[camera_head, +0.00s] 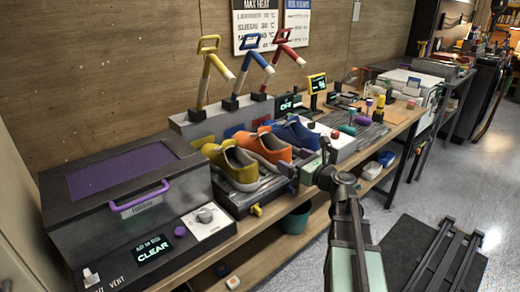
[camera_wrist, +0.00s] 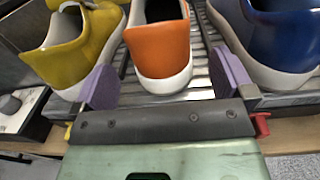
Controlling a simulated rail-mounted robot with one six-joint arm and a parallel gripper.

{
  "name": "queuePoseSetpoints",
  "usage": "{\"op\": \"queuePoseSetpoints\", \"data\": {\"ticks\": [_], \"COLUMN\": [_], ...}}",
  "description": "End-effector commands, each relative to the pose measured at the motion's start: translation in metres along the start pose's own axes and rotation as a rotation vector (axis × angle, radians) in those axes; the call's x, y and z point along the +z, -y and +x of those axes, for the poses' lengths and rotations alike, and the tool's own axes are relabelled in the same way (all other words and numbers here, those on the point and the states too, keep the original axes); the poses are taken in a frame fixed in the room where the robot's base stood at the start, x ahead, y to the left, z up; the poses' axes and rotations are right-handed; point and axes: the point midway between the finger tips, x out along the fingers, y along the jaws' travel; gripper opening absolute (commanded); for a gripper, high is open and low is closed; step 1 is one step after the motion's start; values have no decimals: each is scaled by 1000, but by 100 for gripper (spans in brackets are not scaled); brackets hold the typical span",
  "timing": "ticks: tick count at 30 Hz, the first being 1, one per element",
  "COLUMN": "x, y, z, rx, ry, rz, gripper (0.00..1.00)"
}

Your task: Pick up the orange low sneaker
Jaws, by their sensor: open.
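The orange low sneaker (camera_head: 264,148) stands on a grey slatted rack between a yellow sneaker (camera_head: 233,163) and a blue sneaker (camera_head: 296,134). In the wrist view the orange sneaker (camera_wrist: 160,48) shows its heel and white sole towards me. My gripper (camera_wrist: 168,88) is open, with one purple pad on each side of the orange heel and a gap to it. The left pad is close to the yellow sneaker (camera_wrist: 75,45), the right pad close to the blue sneaker (camera_wrist: 270,40). In the head view my gripper (camera_head: 298,172) is at the rack's front, its fingertips hard to make out.
The slatted rack (camera_wrist: 205,75) carries the sneakers side by side with narrow gaps. A dark box with a purple lid panel (camera_head: 125,172) stands at left. Coloured lamp-like arms (camera_head: 208,72) rise behind. A teal bin (camera_head: 295,220) is below the bench.

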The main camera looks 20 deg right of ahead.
Motion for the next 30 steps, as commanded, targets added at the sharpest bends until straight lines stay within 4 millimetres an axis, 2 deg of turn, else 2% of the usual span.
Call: {"op": "queuePoseSetpoints", "data": {"ticks": [2, 9, 16, 26, 30], "x": [1, 3, 3, 3, 3], "y": [0, 0, -1, -1, -1], "z": [7, 49, 51, 50, 50], "rx": [1, 2, 0, 0, 0], "ry": [0, 0, 0, 0, 0], "rz": [0, -1, -1, -1, -1], "gripper": [100, 100, 98, 48, 46]}}
